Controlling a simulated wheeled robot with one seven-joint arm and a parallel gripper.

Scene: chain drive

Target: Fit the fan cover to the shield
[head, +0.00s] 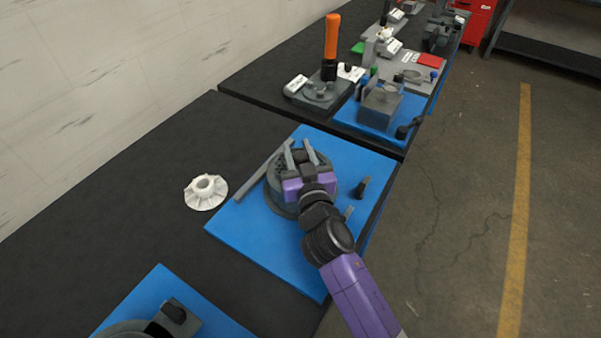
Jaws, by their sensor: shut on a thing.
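A round dark grey part with holes, which looks like the fan cover (273,178), is over the middle of the blue mat (255,240). My gripper (301,150) is at this part, with its two grey fingers apart and shut on it. My gripper and wrist hide much of the part's right side. A larger dark round body, perhaps the shield, shows only as a rim under it (281,207). I cannot tell whether the two touch.
A white fan wheel (205,191) lies on the black bench left of the mat. A grey bar (262,171) lies along the mat's left edge, and a dark upright peg (362,187) stands at right. An orange-handled press (331,50) and other fixtures stand on the far bench.

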